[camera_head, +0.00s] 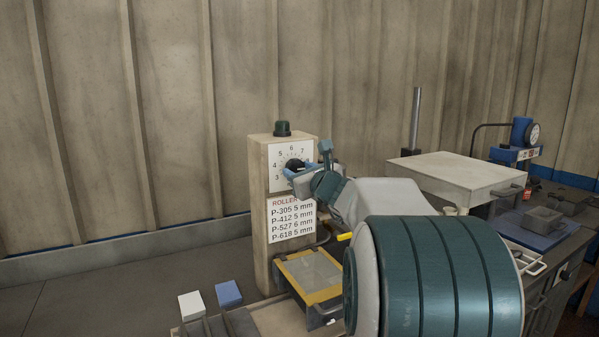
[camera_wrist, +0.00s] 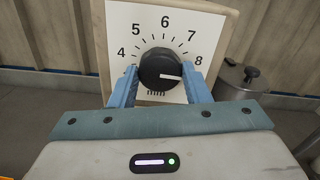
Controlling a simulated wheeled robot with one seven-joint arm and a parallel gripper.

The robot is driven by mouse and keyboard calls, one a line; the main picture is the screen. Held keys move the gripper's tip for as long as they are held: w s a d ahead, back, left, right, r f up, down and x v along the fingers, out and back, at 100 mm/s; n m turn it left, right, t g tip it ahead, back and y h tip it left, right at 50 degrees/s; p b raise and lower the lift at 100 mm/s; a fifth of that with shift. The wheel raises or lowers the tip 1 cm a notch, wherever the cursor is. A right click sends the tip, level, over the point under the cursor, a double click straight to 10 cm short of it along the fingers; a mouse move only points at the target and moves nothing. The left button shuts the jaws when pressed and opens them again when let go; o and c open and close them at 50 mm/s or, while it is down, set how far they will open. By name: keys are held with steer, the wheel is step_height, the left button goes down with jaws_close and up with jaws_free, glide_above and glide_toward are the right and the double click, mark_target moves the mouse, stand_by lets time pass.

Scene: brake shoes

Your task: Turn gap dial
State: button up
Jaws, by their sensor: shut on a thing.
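The black gap dial (camera_wrist: 157,64) sits on a white scale plate (camera_wrist: 116,22) with numbers 4 to 8 readable in the wrist view. Its white pointer line points right and slightly down, just below the 8. My gripper (camera_wrist: 159,74) is shut on the dial, with one blue finger on each side of it. In the head view the dial (camera_head: 293,164) is on the upper front of a tall beige post (camera_head: 260,220), partly hidden by my gripper (camera_head: 300,172). The scale's right side is hidden there.
A roller label (camera_head: 292,220) below the dial lists P-305 5 mm, P-412 5 mm, P-527 6 mm, P-618 5 mm. A yellow-framed panel (camera_head: 284,266) lies below. A blue block (camera_head: 228,293) and white block (camera_head: 191,305) stand at the front left. A lidded pot (camera_wrist: 240,82) stands right of the dial.

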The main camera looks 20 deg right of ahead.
steer(key=shift+f+n+b, duration=0.15)
steer(key=shift+n+b, duration=0.15)
steer(key=shift+b, duration=0.35)
steer(key=shift+f+n+b, duration=0.15)
steer(key=shift+n+b, duration=0.35)
steer(key=shift+b, duration=0.4)
steer(key=n+b, duration=1.5)
steer(key=b, duration=0.1)
steer(key=shift+b, duration=0.35)
steer(key=n+b, duration=0.2)
steer(key=n, duration=0.1)
steer(key=shift+n+b, duration=0.35)
steer(key=shift+n, duration=0.05)
steer(key=n+b, duration=0.3)
steer(key=n, duration=0.2)
steer(key=shift+n, duration=0.4)
